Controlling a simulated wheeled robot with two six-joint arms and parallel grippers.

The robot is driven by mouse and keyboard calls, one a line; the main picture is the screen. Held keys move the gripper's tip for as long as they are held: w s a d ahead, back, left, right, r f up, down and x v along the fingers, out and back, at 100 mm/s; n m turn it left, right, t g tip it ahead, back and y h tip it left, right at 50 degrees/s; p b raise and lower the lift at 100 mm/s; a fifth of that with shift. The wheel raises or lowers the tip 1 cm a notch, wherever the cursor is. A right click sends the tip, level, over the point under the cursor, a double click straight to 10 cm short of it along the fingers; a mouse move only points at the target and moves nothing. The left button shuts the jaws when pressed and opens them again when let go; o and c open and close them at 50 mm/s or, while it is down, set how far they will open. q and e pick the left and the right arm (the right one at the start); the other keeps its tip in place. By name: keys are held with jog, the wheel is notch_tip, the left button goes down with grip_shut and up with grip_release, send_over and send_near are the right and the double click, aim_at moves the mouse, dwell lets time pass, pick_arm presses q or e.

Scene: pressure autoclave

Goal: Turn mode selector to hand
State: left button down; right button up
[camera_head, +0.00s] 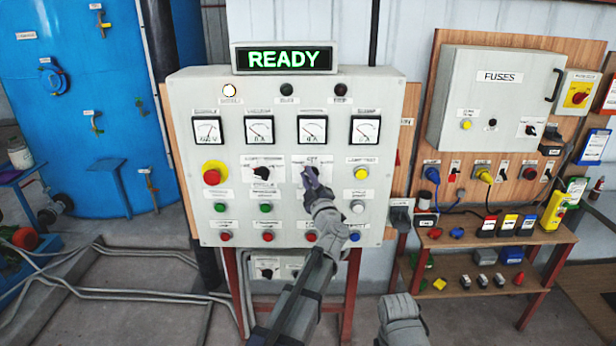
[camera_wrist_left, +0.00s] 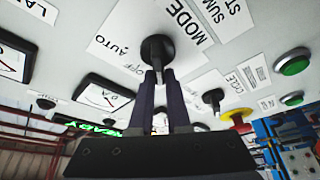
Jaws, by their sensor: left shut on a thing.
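The mode selector (camera_wrist_left: 157,48) is a round black knob on a white plate in the left wrist view. MODE, AUTO and OFF can be read around it; no HAND marking can be made out. My left gripper (camera_wrist_left: 160,78) is shut on the knob, with its two dark fingers on either side of the grip. In the head view my left gripper (camera_head: 309,174) reaches up to the panel's middle and mostly hides the selector. Which mark the knob points to cannot be told. My right gripper's fingers are not in view.
The grey control panel (camera_head: 390,100) carries gauges, lamps and buttons, under a lit READY sign (camera_head: 284,58). Another black selector (camera_head: 262,173) sits just left of my left gripper. A yellow-collared red button (camera_head: 212,174) is further left. A fuse box (camera_head: 490,105) and shelves stand at right.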

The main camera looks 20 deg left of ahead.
pick_arm(q)
jog(key=c, duration=0.9)
grip_release()
jog(key=b+v, duration=0.1)
jog(key=v, duration=0.6)
jog(key=shift+s+d+f+b, duration=0.15)
jog(key=shift+s+d+b, duration=0.05)
jog(key=shift+s+b, duration=0.2)
jog(key=shift+w+d, duration=0.1)
jog(key=shift+w, duration=0.05)
